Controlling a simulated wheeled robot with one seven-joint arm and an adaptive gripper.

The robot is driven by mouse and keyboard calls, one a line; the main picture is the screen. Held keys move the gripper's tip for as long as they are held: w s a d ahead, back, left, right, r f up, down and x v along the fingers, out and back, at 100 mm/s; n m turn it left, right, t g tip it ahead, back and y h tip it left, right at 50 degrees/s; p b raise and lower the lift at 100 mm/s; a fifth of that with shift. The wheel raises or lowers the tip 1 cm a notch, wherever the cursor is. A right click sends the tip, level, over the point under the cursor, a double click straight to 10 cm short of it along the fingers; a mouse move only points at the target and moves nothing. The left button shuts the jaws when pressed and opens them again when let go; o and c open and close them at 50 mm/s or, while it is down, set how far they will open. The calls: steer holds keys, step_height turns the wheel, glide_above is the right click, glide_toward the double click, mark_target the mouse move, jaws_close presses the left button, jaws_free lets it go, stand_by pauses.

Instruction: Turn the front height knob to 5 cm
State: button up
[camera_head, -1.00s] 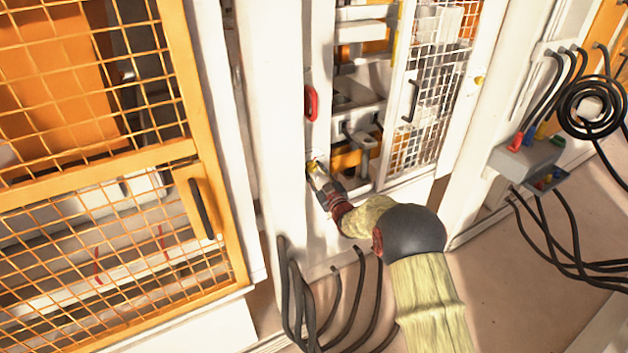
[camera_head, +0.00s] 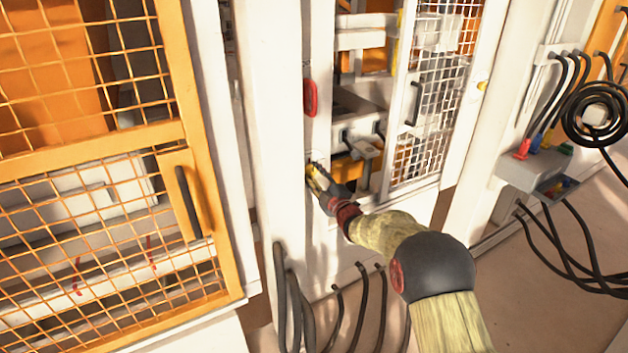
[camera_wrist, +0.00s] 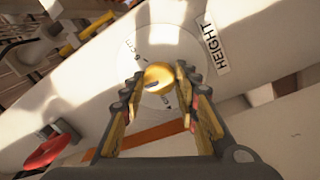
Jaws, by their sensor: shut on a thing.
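The height knob (camera_wrist: 158,76) is round and yellow. It sits on a white dial disc (camera_wrist: 165,38) beside a label reading HEIGHT (camera_wrist: 216,50). In the head view my gripper (camera_head: 314,170) reaches the white post of the press, below a red handle (camera_head: 311,98). There the fingers mostly hide the knob, and the dial is too small to read.
A yellow mesh door (camera_head: 170,143) with a dark handle stands at the left. A white-framed mesh door (camera_head: 428,110) is right of the post. Black hoses (camera_head: 290,300) hang low near my arm. A grey connector box (camera_head: 530,170) with cables is at the right.

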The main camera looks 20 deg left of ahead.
steer(key=shift+n, duration=0.3)
steer(key=o, duration=1.1)
steer(key=shift+o, duration=0.3)
steer(key=v, duration=1.2)
steer(key=shift+f, duration=0.1)
